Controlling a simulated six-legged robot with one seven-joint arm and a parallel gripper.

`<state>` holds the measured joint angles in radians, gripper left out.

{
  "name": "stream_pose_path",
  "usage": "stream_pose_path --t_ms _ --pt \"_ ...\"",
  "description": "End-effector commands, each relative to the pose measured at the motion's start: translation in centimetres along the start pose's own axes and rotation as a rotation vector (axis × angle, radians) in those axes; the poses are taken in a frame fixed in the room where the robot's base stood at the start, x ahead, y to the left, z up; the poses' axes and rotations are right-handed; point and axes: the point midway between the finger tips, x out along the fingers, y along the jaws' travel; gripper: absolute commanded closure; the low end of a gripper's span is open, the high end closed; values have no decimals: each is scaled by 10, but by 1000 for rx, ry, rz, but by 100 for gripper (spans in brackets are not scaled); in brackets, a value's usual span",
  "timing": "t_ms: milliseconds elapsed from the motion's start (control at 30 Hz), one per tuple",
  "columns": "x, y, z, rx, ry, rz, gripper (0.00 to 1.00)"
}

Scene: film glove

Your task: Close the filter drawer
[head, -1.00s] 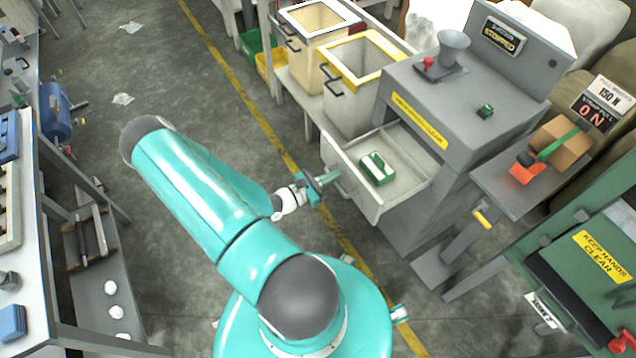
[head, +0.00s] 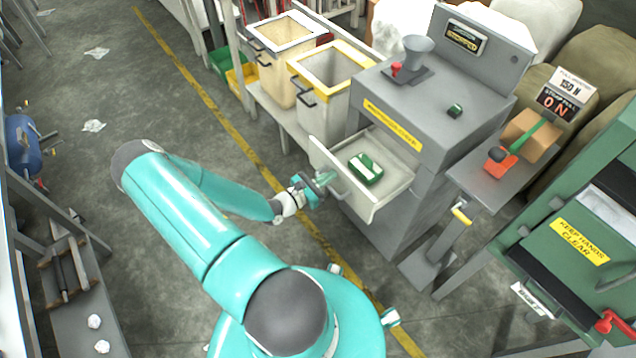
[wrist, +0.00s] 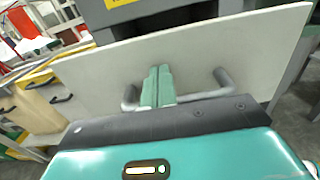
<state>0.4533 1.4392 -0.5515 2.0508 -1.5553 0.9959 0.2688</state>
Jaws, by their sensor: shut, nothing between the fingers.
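The filter drawer (head: 387,192) sticks out of the grey machine (head: 390,140), partly open. A green and white block (head: 365,169) lies inside it. My gripper (head: 328,180) is at the outer face of the drawer's pale front panel. In the wrist view, the two green fingertips (wrist: 157,84) are together and empty, pointing at the front panel (wrist: 205,48). They lie between the two ends of the dark handle (wrist: 224,79). I cannot tell whether the fingertips touch the panel.
Bins with a yellow rim (head: 330,68) and a white rim (head: 280,42) stand left of the machine. A small bench with an orange clamp (head: 500,160) and a green machine (head: 590,215) stand at right. The floor at left (head: 150,90) is mostly clear.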

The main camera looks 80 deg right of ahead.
Motion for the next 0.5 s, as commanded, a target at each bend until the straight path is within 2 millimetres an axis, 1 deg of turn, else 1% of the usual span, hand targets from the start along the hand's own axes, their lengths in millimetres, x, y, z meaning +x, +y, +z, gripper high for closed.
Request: stream_pose_path --t_ms 33,167,300,500 --pt "13 -1 0 -2 -4 -2 100" --pt "48 -1 0 -2 -4 -2 100" --pt "87 -2 0 -2 -3 -3 100" --pt "137 -2 0 -1 -2 -3 100"
